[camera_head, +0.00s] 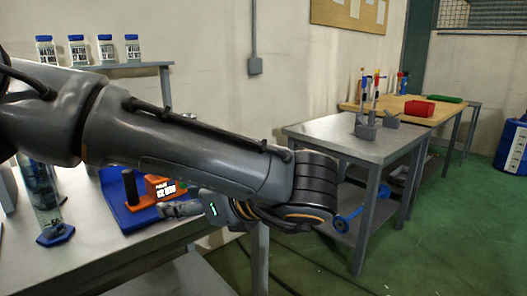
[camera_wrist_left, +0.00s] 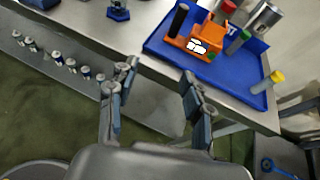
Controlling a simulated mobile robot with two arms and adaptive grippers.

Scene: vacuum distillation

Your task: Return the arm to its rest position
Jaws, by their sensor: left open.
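My left arm (camera_head: 175,145) comes in from the left of the head view and stretches across the picture. Its wrist bends back so that my left gripper (camera_head: 172,209) points left, by the front edge of the near bench. In the left wrist view the two fingers of the gripper (camera_wrist_left: 158,88) stand wide apart with nothing between them. A blue tray (camera_wrist_left: 220,65) lies on the bench beyond the fingers. An orange device with a lit display (camera_wrist_left: 197,43) sits in it, and also shows in the head view (camera_head: 161,188). My right gripper is in neither view.
A glass cylinder with a blue base (camera_head: 48,205) stands on the near bench. Blue-capped jars (camera_head: 77,50) line a shelf behind my arm. A metal table (camera_head: 340,135) stands to the right. Green floor (camera_head: 430,240) is open at the right front.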

